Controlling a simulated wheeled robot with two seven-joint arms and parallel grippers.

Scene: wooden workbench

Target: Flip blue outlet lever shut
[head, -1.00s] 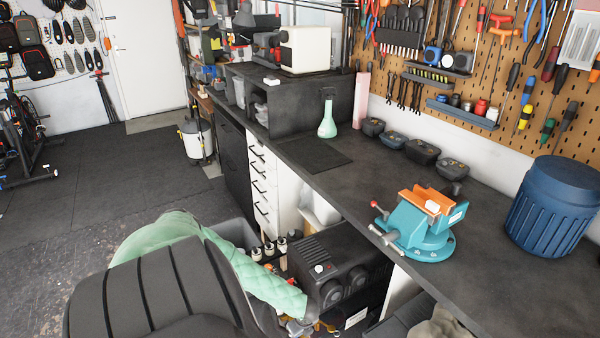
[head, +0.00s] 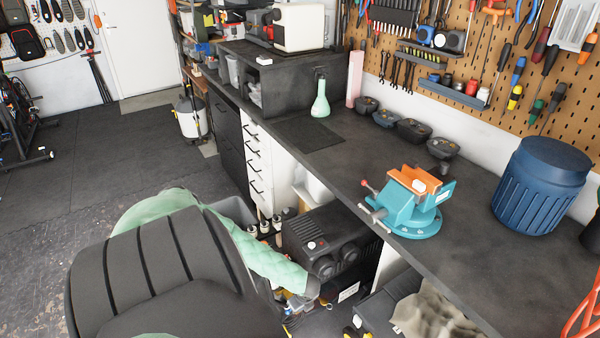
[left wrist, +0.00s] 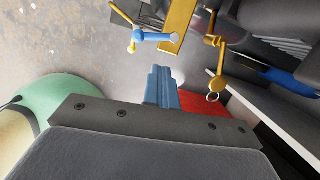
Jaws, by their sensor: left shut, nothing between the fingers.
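In the left wrist view, a blue lever-like part (left wrist: 152,36) with pale rounded ends lies just beyond my left gripper (left wrist: 158,70). It sits beside a flat yellow bar (left wrist: 178,28). A brass-coloured fitting (left wrist: 215,48) with a ring at its lower end is to the right. My left gripper's bluish fingers are shut and empty, pointing towards the gap between lever and fitting, apart from both in the picture. In the head view, the gripper end is low, beside the under-bench gear, too small and covered to make out. My right gripper is not in view.
A black box with round knobs (head: 330,238) stands under the bench beside the work area. The workbench (head: 340,172) carries a teal vise (head: 408,205) and a blue bin (head: 541,185). A red surface (left wrist: 203,103) lies close to the fingers. Open floor (head: 100,170) is at left.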

